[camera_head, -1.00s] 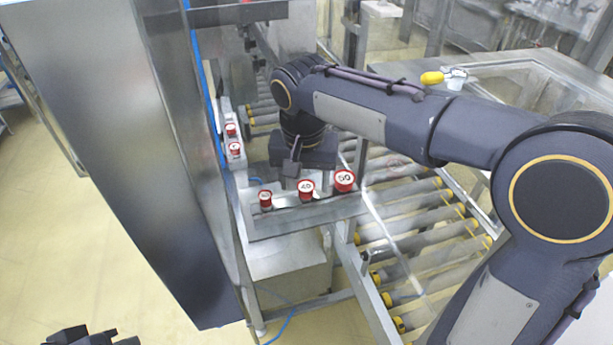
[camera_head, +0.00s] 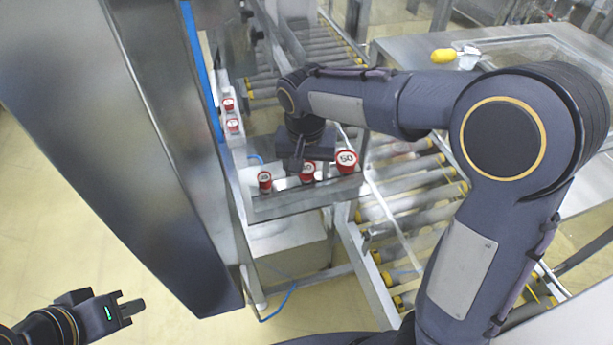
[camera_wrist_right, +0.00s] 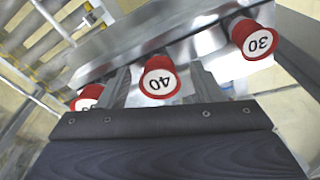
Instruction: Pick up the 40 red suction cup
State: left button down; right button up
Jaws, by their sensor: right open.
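The red suction cup marked 40 (camera_wrist_right: 159,79) lies between the two open fingers of my right gripper (camera_wrist_right: 160,88) in the right wrist view. I cannot tell whether the fingers touch it. In the head view the cup (camera_head: 307,172) is the middle one of three on a metal ledge (camera_head: 290,200), partly hidden behind my right gripper (camera_head: 296,165). My left gripper (camera_head: 124,308) is at the lower left, far from the cups; its finger opening is not clear.
The red cup marked 50 (camera_head: 346,161) stands right of the middle cup, and the cup marked 30 (camera_wrist_right: 253,40) is on its other side. Two small red cups (camera_head: 231,115) sit further back left. A tall metal cabinet (camera_head: 130,150) and a roller conveyor (camera_head: 420,205) flank the ledge.

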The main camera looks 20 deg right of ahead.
jog(key=c, duration=1.1)
jog(key=shift+o, duration=0.2)
jog(key=shift+r, duration=0.1)
